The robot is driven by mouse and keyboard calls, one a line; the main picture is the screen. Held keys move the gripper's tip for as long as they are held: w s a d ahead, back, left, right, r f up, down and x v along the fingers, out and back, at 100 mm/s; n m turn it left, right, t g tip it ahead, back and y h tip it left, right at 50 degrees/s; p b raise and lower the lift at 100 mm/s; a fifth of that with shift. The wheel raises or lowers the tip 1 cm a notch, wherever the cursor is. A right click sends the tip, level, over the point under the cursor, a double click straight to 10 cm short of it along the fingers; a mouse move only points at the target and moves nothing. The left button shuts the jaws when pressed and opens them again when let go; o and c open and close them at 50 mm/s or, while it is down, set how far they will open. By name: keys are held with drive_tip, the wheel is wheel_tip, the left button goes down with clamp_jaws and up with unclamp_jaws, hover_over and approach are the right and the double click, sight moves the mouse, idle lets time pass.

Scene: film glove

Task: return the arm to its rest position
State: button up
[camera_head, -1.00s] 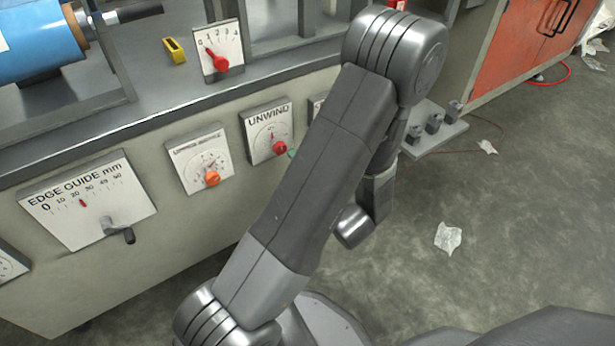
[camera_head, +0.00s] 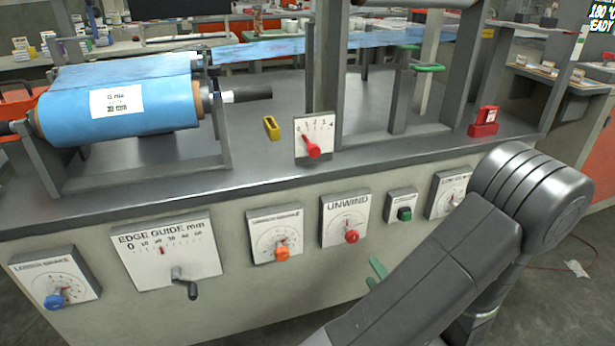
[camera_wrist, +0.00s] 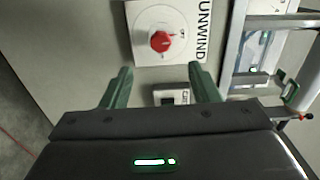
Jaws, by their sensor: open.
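My arm (camera_head: 440,275) is bent, its large rounded joint at the right of the head view. It stands in front of the lower right of the machine panel. My gripper (camera_wrist: 161,85) shows two green fingers spread apart with nothing held between them. A green finger also pokes out left of the arm in the head view; the rest of the gripper is hidden there. In the wrist view the UNWIND dial (camera_wrist: 160,40) with its red knob lies beyond the fingertips, apart from them. The same dial (camera_head: 346,218) shows in the head view.
The machine's grey front holds several dials, including the edge guide plate (camera_head: 165,250). A blue film roll (camera_head: 120,105), a yellow block (camera_head: 271,127), a red-knobbed lever plate (camera_head: 314,135) and a red device (camera_head: 484,122) are on its top.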

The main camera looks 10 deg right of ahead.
sight(353, 240)
drive_tip(key=shift+w, duration=0.1)
drive_tip(key=w+b, duration=0.1)
drive_tip(key=w, duration=0.3)
drive_tip(key=w+b, duration=0.1)
drive_tip(key=w, duration=0.4)
drive_tip(key=w+a, duration=0.1)
drive_tip(key=w, duration=0.3)
drive_tip(key=shift+w+b, duration=0.35)
drive_tip(key=shift+b, duration=0.05)
drive_tip(key=shift+s, duration=0.15)
